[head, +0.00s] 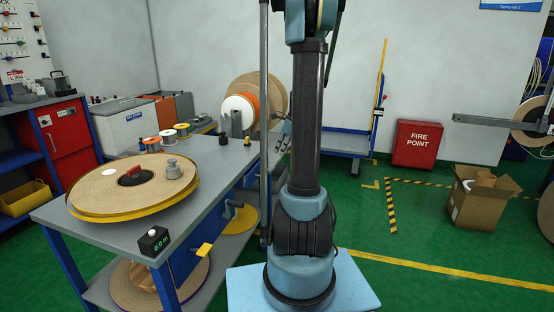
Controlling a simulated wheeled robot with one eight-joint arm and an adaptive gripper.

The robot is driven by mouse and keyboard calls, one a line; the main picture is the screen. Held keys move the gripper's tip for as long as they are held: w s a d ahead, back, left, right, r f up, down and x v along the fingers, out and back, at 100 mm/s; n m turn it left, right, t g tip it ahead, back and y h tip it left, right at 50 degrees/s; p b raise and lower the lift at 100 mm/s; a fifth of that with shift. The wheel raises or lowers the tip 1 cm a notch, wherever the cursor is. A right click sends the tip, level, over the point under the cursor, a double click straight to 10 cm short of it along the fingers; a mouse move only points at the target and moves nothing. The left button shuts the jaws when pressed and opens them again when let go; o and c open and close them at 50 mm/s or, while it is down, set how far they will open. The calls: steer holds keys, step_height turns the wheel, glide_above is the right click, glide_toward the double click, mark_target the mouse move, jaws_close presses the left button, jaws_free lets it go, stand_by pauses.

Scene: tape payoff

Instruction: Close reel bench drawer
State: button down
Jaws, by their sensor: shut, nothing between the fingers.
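The reel bench (215,158) stands left of my arm, with a grey top and blue frame. Blue drawer fronts (220,211) show under its right edge. Small grey and yellow fittings stick out there, and a yellow handle-like tab (204,250) shows near the front corner. How far any drawer stands open cannot be told from this angle. My gripper (283,135) is mostly hidden behind my upright arm; a grey part shows left of it, beyond the bench's right edge. It looks shut and holds nothing visible. Any contact with the drawer is hidden.
Small spools and an orange-and-white reel (238,108) stand behind. A grey post (264,60) rises by my arm. Green floor is free to the right, before a cardboard box (470,208).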

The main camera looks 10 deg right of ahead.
steer(key=shift+s+d+r, duration=0.1)
steer(key=shift+d+r, duration=0.05)
steer(key=shift+r, duration=0.3)
steer(key=c, duration=2.2)
jaws_free()
steer(key=shift+d+r, duration=0.1)
steer(key=shift+r, duration=0.1)
steer(key=o, duration=0.5)
steer(key=shift+r, duration=0.15)
step_height(320, 180, up, 6)
steer(key=w+a+n+g+h, duration=0.1)
steer(key=w+a+n+h, duration=0.15)
steer(key=n, duration=1.55)
steer(key=a+f, duration=0.1)
steer(key=f, duration=0.4)
steer(key=w+a+f, duration=0.1)
steer(key=f, duration=0.5)
steer(key=a+f, duration=0.1)
steer(key=f, duration=0.5)
steer(key=shift+w, duration=0.2)
jaws_close()
